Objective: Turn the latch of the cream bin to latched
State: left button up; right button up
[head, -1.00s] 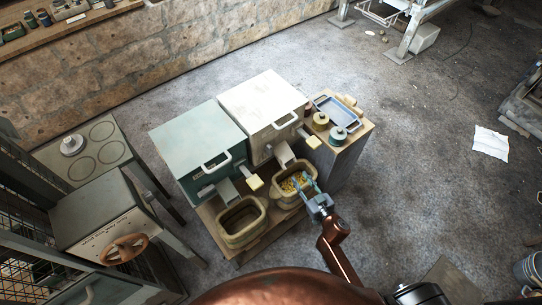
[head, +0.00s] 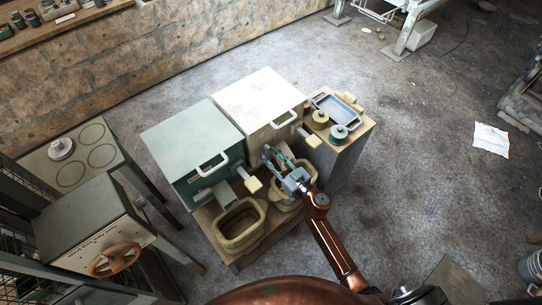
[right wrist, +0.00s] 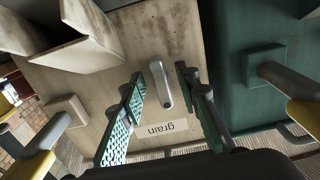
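The cream bin (head: 262,100) stands beside the green bin in the head view, with a handle on its lid. In the right wrist view its front face (right wrist: 190,32) fills the middle, with an upside-down "grain" label (right wrist: 161,131). A small grey latch (right wrist: 160,86) on that face lies nearly in line with the fingers. My right gripper (head: 276,155) is at the bin's front, open, its teal fingers (right wrist: 162,84) appearing on either side of the latch. Whether they touch it cannot be told. The latch is hidden in the head view. My left gripper is not in view.
The green bin (head: 190,140) adjoins on the left. The cream bin's chute (right wrist: 92,35) and levers with pale yellow grips (head: 313,142) (head: 253,184) stick out nearby. Tubs (head: 240,245) stand below. A side stand holds a blue tray (head: 338,110) and jars (head: 338,134).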

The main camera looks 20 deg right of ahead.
jog(key=shift+c, duration=0.7)
grip_shut()
